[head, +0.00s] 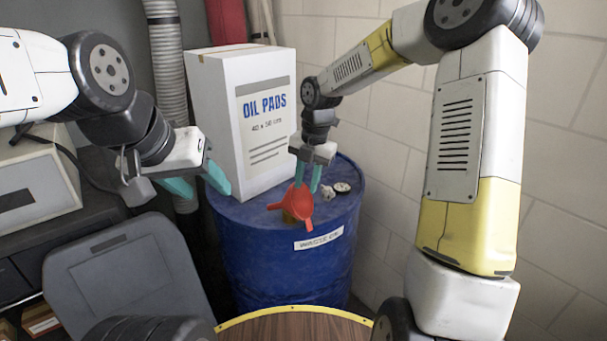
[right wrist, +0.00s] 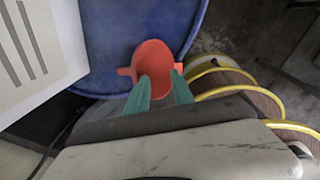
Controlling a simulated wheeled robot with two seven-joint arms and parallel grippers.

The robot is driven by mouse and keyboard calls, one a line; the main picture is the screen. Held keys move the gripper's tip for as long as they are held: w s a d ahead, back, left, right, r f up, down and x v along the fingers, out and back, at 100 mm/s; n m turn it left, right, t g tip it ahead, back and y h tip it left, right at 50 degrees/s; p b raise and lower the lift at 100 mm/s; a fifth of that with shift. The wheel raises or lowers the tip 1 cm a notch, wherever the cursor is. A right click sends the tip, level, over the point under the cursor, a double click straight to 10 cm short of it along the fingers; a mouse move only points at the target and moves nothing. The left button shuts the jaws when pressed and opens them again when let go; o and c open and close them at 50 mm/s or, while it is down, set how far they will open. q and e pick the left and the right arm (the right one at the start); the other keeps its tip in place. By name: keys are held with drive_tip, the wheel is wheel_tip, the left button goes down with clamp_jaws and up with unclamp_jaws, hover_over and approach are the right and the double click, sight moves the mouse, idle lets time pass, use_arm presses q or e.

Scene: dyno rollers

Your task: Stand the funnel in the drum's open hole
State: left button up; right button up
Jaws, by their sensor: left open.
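A red funnel (head: 296,200) shows over the top of the blue drum (head: 240,212), tilted. It also shows in the right wrist view (right wrist: 153,60). My right gripper (head: 307,185) has its two teal fingers at the funnel's upper right part, partly closed on it. In the right wrist view one finger overlaps the funnel's inside and the other lies at its right edge. A yellow-brown patch shows at the funnel's lower side. The drum's open hole is not clearly visible. My left gripper (head: 205,185) is open and empty, left of the drum.
A white oil pads box (head: 235,120) stands on the drum's back left. A small grey lump (head: 325,196) and a round cap (head: 342,187) lie right of the funnel. A wall closes the right side. A yellow-rimmed wooden round top (head: 290,325) is in front.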

drive_tip(key=s+d+r+m+t+h, duration=0.1)
drive_tip(key=s+d+r+m, duration=0.1)
drive_tip(key=s+r+m, duration=0.4)
drive_tip(key=s+d+r+m+t, duration=0.1)
drive_tip(key=s+d+r+m, duration=0.25)
drive_tip(key=r, duration=0.45)
drive_tip(key=s+d+m+t+y, duration=0.1)
drive_tip(key=s+d+m, duration=0.1)
drive_tip(key=s+m, duration=0.5)
drive_tip(key=s+d+r+m+t, duration=0.1)
drive_tip(key=s+d+m+t, duration=0.1)
drive_tip(key=s+m, duration=0.5)
drive_tip(key=m, duration=0.6)
drive_tip(key=shift+s+r+t+y, duration=0.2)
drive_tip(key=shift+s+t+y, duration=0.1)
drive_tip(key=shift+s+y, duration=0.1)
drive_tip(key=shift+w, duration=0.1)
